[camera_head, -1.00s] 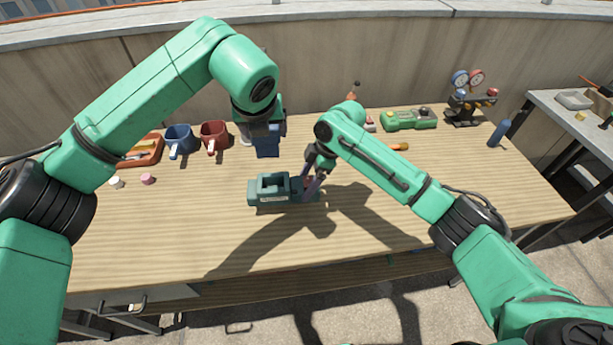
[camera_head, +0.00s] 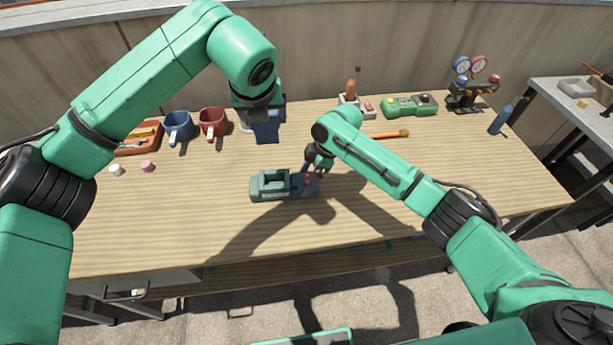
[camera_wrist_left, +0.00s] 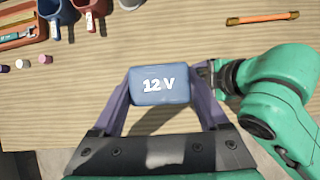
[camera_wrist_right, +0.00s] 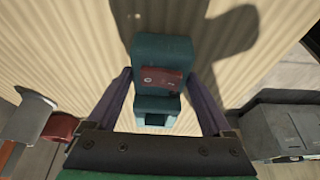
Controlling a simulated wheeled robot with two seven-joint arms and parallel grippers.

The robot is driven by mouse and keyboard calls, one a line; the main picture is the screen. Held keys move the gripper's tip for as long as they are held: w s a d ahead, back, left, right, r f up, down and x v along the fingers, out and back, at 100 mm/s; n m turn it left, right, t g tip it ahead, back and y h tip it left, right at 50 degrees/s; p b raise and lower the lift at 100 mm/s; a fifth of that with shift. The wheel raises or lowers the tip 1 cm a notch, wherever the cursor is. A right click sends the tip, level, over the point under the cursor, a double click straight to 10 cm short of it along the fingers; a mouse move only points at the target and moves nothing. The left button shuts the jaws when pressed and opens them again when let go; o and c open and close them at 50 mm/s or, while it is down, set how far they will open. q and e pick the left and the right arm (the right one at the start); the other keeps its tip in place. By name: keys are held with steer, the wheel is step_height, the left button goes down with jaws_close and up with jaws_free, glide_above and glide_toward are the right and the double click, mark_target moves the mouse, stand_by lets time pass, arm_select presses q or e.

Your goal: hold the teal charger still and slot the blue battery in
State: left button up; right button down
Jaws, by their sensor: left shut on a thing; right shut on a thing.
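The teal charger (camera_head: 268,195) lies on the wooden table in front of me, its open bay facing up. My right gripper (camera_head: 316,183) is shut on the charger's right end. In the right wrist view, its fingers flank the charger (camera_wrist_right: 163,50) near a dark red panel. The blue battery (camera_head: 266,133) is held above the table, behind the charger in the head view and apart from it. My left gripper (camera_head: 264,119) is shut on the battery. In the left wrist view, the battery (camera_wrist_left: 160,92) reads "12 V" between the two fingers. The battery's underside is hidden.
A blue mug (camera_head: 179,127), a red mug (camera_head: 213,123) and an orange tray (camera_head: 137,151) stand at the back left. A green device (camera_head: 408,106), a gauge set (camera_head: 471,88) and a blue bottle (camera_head: 500,120) are at the back right. The table's front is clear.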

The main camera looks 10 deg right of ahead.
steer(key=shift+f, duration=0.15)
jaws_free()
steer(key=shift+f, duration=0.1)
steer(key=c, duration=0.8)
arm_select(q)
glide_above(276, 185)
steer(key=w, duration=0.2)
step_height(276, 185, down, 14)
steer(key=shift+r, duration=0.15)
